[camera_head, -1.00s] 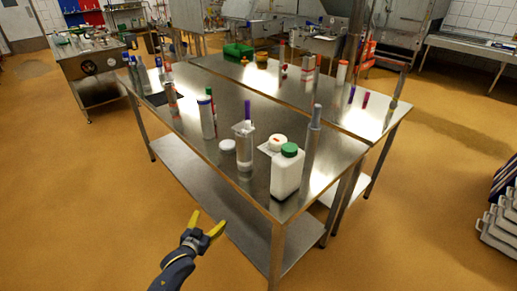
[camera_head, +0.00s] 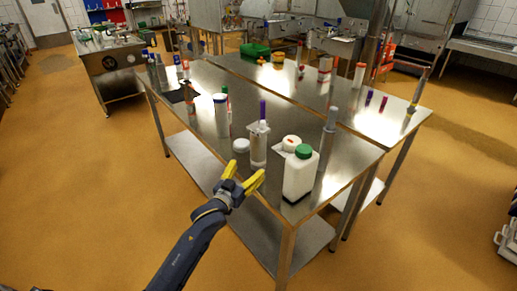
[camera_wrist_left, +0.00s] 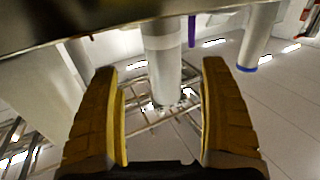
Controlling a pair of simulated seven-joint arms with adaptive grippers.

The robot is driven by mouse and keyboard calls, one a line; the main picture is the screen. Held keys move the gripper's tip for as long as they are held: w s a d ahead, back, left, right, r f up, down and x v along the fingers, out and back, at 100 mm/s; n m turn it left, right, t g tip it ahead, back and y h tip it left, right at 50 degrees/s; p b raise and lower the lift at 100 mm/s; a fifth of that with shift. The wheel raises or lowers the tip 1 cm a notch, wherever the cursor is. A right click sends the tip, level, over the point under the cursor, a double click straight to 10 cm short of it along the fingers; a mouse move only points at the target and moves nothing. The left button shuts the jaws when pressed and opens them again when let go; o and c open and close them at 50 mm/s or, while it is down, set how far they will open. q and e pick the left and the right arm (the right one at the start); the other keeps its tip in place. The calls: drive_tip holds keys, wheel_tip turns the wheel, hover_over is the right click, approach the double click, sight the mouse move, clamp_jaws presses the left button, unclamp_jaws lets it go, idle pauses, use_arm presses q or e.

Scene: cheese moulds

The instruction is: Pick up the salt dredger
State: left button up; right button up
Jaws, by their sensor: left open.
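A pale grey cylinder (camera_head: 258,149) stands upright near the front edge of the steel table; it is likely the salt dredger, but I cannot tell for certain. A purple marker-like item (camera_head: 262,109) shows behind it. My left gripper (camera_head: 244,175) is open and empty, just in front of the table edge and short of the cylinder. In the left wrist view, which looks upside down, the cylinder (camera_wrist_left: 163,60) lies between the two yellow fingers, beyond their tips and not touched. My right gripper is not in view.
A white bottle with a green cap (camera_head: 300,175) stands right of the cylinder, and a white round lid (camera_head: 241,145) left of it. A blue-topped white cylinder (camera_head: 221,115) and a tall grey-topped tube (camera_head: 328,135) stand nearby. The table's front edge (camera_head: 262,204) is close to my gripper.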

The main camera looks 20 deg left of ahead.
sight(259, 153)
use_arm(q)
drive_tip(key=shift+w+d, duration=0.25)
drive_tip(key=shift+w, duration=1.45)
drive_tip(key=shift+w+d, duration=0.2)
drive_tip(key=shift+w, duration=1.55)
drive_tip(key=shift+w+d, duration=0.25)
drive_tip(key=shift+w, duration=1.45)
drive_tip(key=c, duration=1.6)
drive_tip(key=shift+o, duration=0.2)
drive_tip(key=shift+r, duration=0.1)
drive_tip(key=shift+r, duration=0.1)
